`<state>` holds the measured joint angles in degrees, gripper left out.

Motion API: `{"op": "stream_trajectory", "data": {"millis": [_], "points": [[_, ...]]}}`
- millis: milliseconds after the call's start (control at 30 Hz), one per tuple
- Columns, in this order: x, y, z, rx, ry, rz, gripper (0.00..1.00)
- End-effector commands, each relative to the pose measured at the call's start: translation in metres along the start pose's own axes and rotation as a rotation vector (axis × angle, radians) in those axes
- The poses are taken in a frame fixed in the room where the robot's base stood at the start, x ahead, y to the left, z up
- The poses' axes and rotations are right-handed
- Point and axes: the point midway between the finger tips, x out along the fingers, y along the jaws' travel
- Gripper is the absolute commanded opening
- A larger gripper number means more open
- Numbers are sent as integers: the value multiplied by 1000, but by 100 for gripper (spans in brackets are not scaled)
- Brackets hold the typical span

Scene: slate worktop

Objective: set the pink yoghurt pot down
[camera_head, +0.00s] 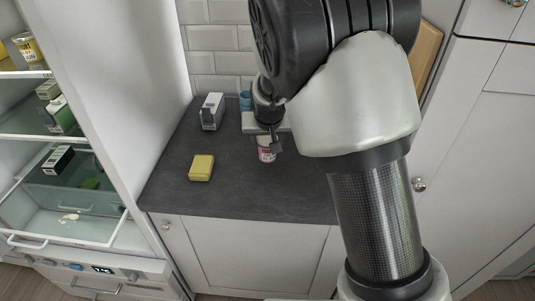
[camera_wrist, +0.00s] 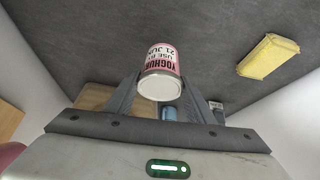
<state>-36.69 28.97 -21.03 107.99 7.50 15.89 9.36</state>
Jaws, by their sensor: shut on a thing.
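The pink yoghurt pot (camera_head: 266,155) is at the middle of the dark slate worktop (camera_head: 235,191), below my gripper (camera_head: 270,142). In the wrist view the pot (camera_wrist: 161,65) shows a pink and white label reading "YOGHURT USE BY 21 JUN" and a pale end. My gripper (camera_wrist: 160,88) is shut on it, one finger on each side. The pot looks upright in the head view. I cannot tell whether it touches the worktop or hangs just above it.
A yellow block (camera_head: 201,168) lies left of the pot; it also shows in the wrist view (camera_wrist: 268,55). A grey-and-white carton (camera_head: 212,111) and a blue item (camera_head: 245,101) stand behind. An open fridge (camera_head: 62,215) is at left. The front worktop is clear.

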Motion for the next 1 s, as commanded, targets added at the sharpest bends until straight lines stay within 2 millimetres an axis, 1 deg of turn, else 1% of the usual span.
{"op": "stream_trajectory", "data": {"millis": [167, 367, 633, 767, 800, 867, 900, 1000], "points": [[12, 0, 7, 1, 0, -1, 23], [36, 1, 21, 0, -1, 0, 23], [38, 0, 21, 0, 2, -1, 23], [42, 0, 24, 0, 2, -1, 23], [40, 0, 23, 0, 1, -1, 56], [40, 0, 23, 0, 1, -1, 66], [40, 0, 23, 0, 1, -1, 68], [40, 0, 23, 0, 1, -1, 68]]}}
